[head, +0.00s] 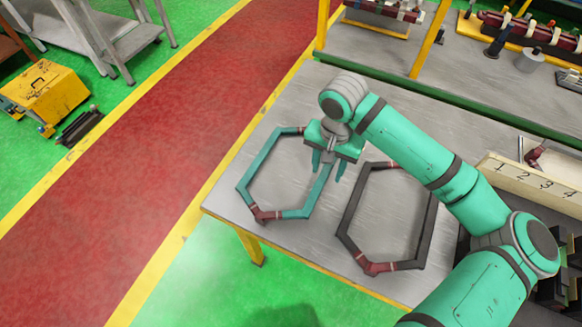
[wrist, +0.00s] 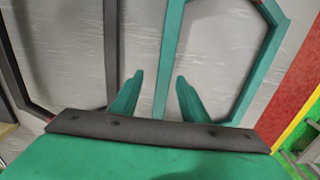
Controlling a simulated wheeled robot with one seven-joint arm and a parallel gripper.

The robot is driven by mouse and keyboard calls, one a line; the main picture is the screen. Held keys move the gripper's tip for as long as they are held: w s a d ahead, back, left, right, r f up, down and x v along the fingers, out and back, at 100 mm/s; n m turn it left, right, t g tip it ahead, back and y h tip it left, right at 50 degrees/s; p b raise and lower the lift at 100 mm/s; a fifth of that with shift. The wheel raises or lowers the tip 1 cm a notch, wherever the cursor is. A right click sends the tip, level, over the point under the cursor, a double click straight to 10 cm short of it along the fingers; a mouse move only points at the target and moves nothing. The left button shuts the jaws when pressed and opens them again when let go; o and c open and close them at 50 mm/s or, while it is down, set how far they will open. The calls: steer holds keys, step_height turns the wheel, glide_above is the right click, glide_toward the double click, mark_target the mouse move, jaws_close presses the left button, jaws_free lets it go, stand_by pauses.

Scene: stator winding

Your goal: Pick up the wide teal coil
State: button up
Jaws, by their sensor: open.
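The teal coil (head: 297,214), a six-sided loop with dark red wrapped ends, lies flat on the grey metal table. My gripper (head: 328,172) is over its right long side, pointing down. In the wrist view, one straight side of the teal coil (wrist: 170,55) runs between the two fingers of my gripper (wrist: 158,85). The fingers are open, with a gap on each side of the bar. The part of the coil below the fingers is hidden by my gripper body. I cannot tell the exact height of the fingertips above the table.
A dark grey coil (head: 353,200) with red ends lies just right of the teal one; its side (wrist: 110,45) runs near the left finger in the wrist view. A numbered wooden box (head: 520,180) stands at right. The table's left edge borders a red walkway (head: 180,110).

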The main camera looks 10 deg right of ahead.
mark_target(323, 177)
steer(key=f, duration=0.3)
steer(key=a+f, duration=0.1)
steer(key=f, duration=0.1)
steer(key=shift+w+r, duration=0.1)
steer(key=shift+w, duration=0.05)
jaws_close()
